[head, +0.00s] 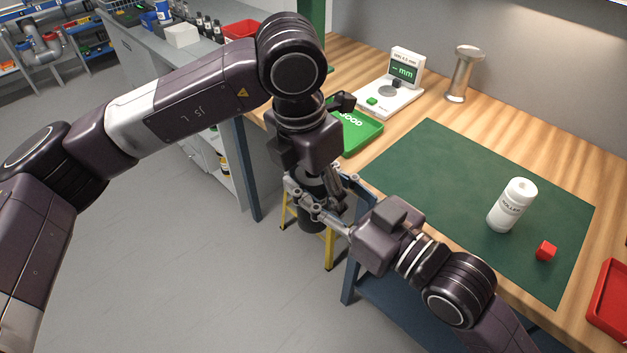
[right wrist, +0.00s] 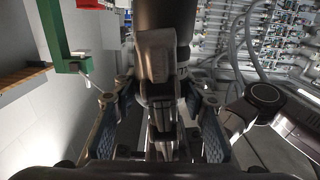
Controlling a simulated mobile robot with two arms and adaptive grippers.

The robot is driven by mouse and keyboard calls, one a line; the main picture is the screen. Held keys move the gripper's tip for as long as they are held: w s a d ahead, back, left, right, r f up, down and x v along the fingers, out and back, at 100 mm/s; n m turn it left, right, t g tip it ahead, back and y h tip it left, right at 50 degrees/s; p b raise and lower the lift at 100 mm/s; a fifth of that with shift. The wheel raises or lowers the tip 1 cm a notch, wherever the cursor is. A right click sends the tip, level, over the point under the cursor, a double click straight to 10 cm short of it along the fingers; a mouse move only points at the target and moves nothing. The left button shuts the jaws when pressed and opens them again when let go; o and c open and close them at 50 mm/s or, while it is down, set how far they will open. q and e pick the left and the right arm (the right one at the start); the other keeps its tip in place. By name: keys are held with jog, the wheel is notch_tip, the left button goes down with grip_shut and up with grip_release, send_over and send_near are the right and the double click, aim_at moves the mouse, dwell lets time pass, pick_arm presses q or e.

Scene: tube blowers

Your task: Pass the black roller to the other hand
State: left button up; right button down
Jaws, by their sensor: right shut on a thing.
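The black roller (head: 312,219) is a dark upright cylinder off the front edge of the bench, largely hidden by my two grippers. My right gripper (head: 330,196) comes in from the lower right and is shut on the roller. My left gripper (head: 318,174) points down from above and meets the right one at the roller. Its fingers are mostly covered, so I cannot tell whether they grip it. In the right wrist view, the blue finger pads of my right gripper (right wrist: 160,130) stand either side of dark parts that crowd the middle.
A green mat (head: 440,180) on the wooden bench bears a white roller bottle (head: 512,205) and a red cube (head: 546,251). A green tray (head: 359,133), a gauge (head: 392,98) and a metal spool (head: 463,75) stand behind. A red tray (head: 611,300) is at right. A yellow stool (head: 328,248) stands below.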

pick_arm(q)
jog(key=c, duration=1.5)
jog(key=shift+o, duration=0.2)
pick_arm(e)
jog(key=c, duration=1.1)
grip_release()
